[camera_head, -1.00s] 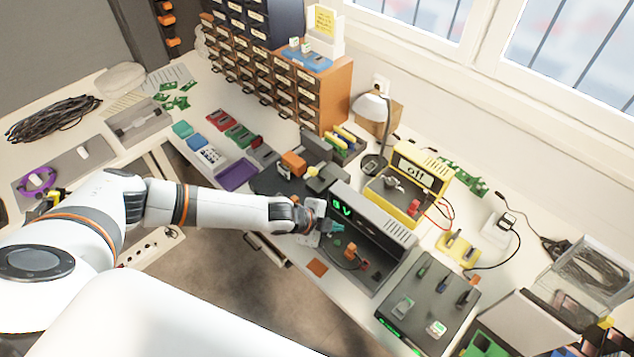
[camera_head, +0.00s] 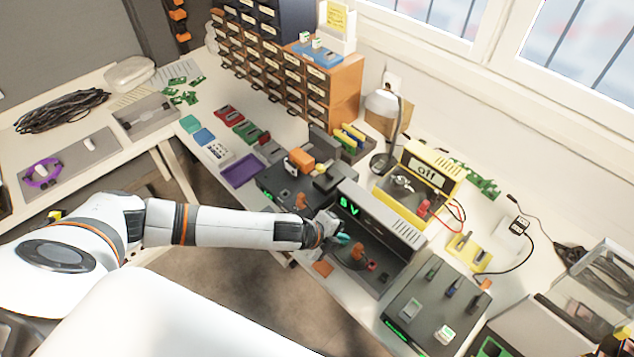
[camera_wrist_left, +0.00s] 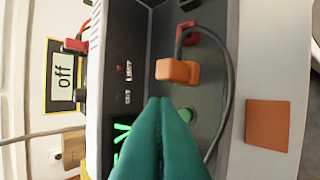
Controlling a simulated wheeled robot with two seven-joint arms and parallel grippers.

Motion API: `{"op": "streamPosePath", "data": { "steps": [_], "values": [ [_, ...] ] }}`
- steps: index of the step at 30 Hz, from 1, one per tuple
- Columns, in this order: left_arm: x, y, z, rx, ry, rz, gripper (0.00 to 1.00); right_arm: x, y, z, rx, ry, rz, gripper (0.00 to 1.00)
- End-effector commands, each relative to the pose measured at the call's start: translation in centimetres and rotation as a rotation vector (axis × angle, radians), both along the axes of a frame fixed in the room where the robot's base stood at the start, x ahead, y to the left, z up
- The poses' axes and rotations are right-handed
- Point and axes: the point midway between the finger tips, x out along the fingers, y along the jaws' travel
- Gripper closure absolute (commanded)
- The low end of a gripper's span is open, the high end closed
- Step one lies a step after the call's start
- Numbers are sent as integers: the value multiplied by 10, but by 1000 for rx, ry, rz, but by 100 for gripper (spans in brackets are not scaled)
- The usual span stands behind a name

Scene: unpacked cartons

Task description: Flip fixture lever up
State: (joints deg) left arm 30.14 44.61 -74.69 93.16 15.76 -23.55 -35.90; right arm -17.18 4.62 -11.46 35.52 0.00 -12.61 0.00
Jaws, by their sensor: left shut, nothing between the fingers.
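My left gripper (camera_head: 343,238) is shut and empty, with its teal fingertips over the dark bay of the unit with the green "5 V" display (camera_head: 350,209). In the left wrist view the shut fingertips (camera_wrist_left: 160,105) point into this bay, just below an orange block (camera_wrist_left: 178,71) with a grey cable. The same block shows in the head view (camera_head: 358,251), right of the fingertips. A dark fixture (camera_head: 275,184) with orange parts stands to the left, beyond my wrist. I cannot tell for sure which part is the fixture lever. My right gripper is not in view.
A yellow meter reading "off" (camera_head: 428,172) stands behind the unit. A dark box with small sockets (camera_head: 425,310) is to the right. A purple tray (camera_head: 240,171) lies left. An orange square (camera_head: 323,268) lies near the bench's front edge.

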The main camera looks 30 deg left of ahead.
Motion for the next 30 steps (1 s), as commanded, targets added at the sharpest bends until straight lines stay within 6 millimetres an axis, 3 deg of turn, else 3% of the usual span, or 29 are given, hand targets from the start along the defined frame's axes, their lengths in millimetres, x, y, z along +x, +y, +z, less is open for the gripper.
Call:
{"op": "streamPosePath", "data": {
  "steps": [1,5,9,15,21,30],
  "values": [
    [-8,1,-17,80,-65,-48,100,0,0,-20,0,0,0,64],
    [-10,17,-18,346,-277,-150,100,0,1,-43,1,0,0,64],
    [-8,47,-4,653,-470,-194,100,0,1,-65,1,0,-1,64],
    [-8,87,25,993,-620,-184,100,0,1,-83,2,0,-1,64],
    [-10,103,41,1125,-664,-170,100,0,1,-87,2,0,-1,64],
    [-9,103,43,1130,-666,-170,100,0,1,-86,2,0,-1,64]
  ]
}}
